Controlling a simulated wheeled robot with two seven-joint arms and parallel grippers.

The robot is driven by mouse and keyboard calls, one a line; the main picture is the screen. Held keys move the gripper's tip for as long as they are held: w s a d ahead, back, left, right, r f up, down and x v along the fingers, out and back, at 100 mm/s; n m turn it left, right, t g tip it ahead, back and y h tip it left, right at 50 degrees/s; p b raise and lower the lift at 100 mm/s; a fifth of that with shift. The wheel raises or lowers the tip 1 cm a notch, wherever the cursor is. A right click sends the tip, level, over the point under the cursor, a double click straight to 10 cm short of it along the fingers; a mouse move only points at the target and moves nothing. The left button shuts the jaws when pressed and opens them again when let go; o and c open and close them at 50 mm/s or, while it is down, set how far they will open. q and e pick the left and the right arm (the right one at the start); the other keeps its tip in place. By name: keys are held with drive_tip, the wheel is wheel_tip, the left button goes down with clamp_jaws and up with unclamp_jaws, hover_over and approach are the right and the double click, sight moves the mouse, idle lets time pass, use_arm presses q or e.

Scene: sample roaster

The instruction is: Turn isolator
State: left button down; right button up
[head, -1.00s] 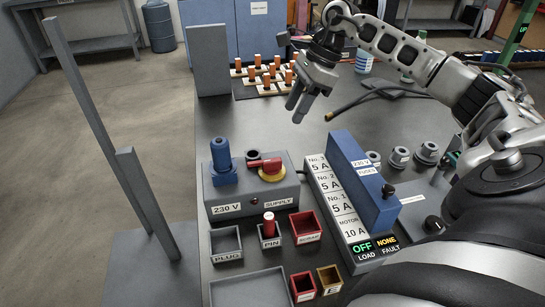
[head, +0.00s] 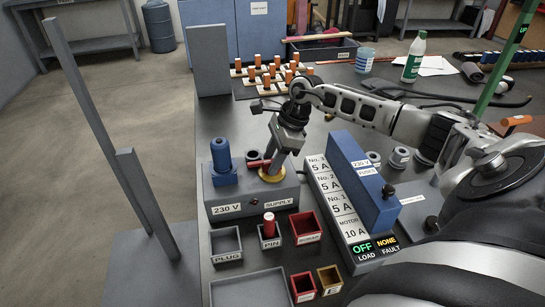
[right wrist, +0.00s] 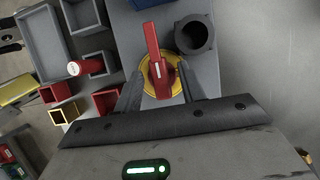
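The isolator is a red handle (head: 256,163) on a round yellow plate (head: 271,176), on top of the grey supply box (head: 285,195). My right gripper (head: 271,170) is lowered over it from the back right and hides part of it in the head view. In the right wrist view, the red handle (right wrist: 153,50) points up the picture from the middle of the yellow plate (right wrist: 173,90). The right fingers (right wrist: 160,85) stand apart on either side of the handle's hub, with gaps visible. My left gripper is not in view.
A blue plug (head: 221,160) stands on the left of the supply box, and a dark round socket (right wrist: 194,35) is close beside the handle. The blue fuse cover (head: 362,180) rises to the right. Small bins such as the PIN bin (head: 269,241) stand in front.

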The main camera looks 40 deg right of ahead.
drive_tip(key=shift+f, duration=0.15)
clamp_jaws()
